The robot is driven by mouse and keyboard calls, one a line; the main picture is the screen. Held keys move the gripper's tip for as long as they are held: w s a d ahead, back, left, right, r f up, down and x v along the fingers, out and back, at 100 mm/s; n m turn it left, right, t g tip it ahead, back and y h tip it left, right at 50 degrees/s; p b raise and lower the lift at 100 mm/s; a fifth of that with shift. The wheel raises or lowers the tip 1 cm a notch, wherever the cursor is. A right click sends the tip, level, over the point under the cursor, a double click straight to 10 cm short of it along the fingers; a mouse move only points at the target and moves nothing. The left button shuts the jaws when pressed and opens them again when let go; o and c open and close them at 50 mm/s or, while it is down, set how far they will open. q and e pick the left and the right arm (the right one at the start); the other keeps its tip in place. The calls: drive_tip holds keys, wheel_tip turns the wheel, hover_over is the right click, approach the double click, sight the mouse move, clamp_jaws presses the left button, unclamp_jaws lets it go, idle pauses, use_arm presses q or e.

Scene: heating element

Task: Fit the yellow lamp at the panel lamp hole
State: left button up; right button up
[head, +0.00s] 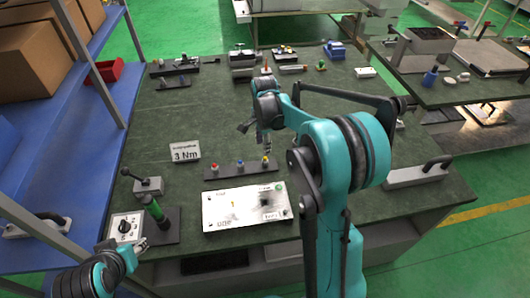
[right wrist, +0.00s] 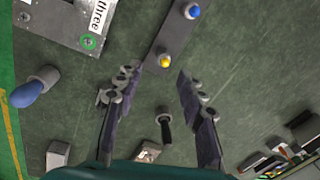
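The yellow lamp (head: 265,160) stands at the right end of a dark strip, beside a blue lamp (head: 240,164) and a red lamp (head: 215,168). The white panel (head: 216,212) lies in front of the strip; a green-ringed spot is at its upper right corner, and I cannot tell which mark is the lamp hole. My right gripper (head: 256,139) is open and empty just beyond the yellow lamp. In the right wrist view the yellow lamp (right wrist: 165,68) shows between the open fingertips (right wrist: 158,80), apart from both. My left gripper (head: 142,244) is at lower left, its opening unclear.
A box with a dial (head: 125,227) and a green-handled tool (head: 155,209) stand left of the panel. Several parts line the table's far edge. The table's middle left is clear. My right arm hides part of the right side.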

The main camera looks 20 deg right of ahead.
sight(265, 161)
drive_tip(key=w+d+f+m, duration=0.1)
drive_tip(key=w+d+f+m+g+p, duration=0.1)
drive_tip(key=shift+w+d+f+m, duration=0.1)
drive_tip(key=shift+w+f+m, duration=0.1)
drive_tip(key=shift+w+m, duration=0.15)
drive_tip(key=shift+f, duration=0.35)
wheel_tip(265, 161, down, 3)
drive_tip(key=shift+r+m, duration=0.1)
drive_tip(key=shift+m, duration=0.15)
wheel_tip(265, 161, down, 5)
drive_tip(key=shift+r+b, duration=0.1)
drive_tip(key=shift+b, duration=0.7)
use_arm(q)
drive_tip(key=shift+r, duration=0.2)
use_arm(e)
drive_tip(key=shift+s+r, duration=0.1)
drive_tip(key=c, duration=0.9)
